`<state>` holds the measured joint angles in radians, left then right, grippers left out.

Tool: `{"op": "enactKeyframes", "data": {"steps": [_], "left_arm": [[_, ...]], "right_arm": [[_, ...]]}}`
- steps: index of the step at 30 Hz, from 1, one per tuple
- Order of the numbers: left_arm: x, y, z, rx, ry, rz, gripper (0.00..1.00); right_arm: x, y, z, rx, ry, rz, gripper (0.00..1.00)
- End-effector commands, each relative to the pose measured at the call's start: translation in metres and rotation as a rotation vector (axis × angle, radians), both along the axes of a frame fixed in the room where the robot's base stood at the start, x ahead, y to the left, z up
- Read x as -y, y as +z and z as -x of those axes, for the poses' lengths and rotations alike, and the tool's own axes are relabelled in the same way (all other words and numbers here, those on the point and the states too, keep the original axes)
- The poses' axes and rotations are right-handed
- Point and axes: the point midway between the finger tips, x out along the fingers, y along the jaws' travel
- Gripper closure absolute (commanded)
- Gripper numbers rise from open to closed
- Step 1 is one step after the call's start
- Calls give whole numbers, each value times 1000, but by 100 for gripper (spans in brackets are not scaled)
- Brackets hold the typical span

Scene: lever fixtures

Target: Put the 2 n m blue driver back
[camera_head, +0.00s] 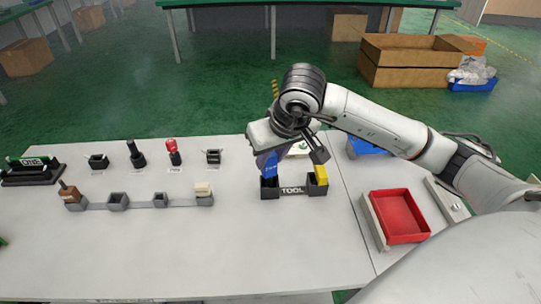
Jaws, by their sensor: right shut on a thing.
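The blue driver (269,168) is upright at the left slot of the dark holder marked TOOL (292,190). Its lower end is at or in the slot; how deep it sits I cannot tell. My right gripper (279,150) reaches in from the right, above the holder, and is shut on the blue driver, whose upper part it hides. A yellow driver (321,173) stands in the holder's right slot, close to the gripper. My left gripper is out of view.
A red tray (403,216) and a blue bin (366,147) are right of the holder. A grey rack (138,203) with several slots lies to the left, with several small tools (172,152) behind it. The table's front (190,260) is clear.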

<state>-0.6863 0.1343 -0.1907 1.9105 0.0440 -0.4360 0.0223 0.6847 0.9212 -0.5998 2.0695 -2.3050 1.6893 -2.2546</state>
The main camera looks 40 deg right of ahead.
Motion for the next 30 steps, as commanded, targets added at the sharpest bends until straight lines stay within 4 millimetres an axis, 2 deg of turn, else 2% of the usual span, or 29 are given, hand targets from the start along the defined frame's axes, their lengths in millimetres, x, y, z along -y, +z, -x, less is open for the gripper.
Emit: {"op": "enactKeyframes", "data": {"steps": [5, 6, 9, 17, 22, 30], "left_arm": [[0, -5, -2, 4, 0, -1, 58], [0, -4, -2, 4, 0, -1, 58], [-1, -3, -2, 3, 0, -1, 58], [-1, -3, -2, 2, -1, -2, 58], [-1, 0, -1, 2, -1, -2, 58], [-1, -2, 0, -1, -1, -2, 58]], "right_arm": [[0, -4, 0, 1, 0, 1, 100], [0, -4, 0, 0, 0, 1, 71], [0, -3, 0, 0, 0, 0, 55], [0, -3, 0, -1, 0, 0, 55], [0, 6, 2, 2, 0, 0, 55], [-4, 57, 25, 6, 1, 4, 55]]}}
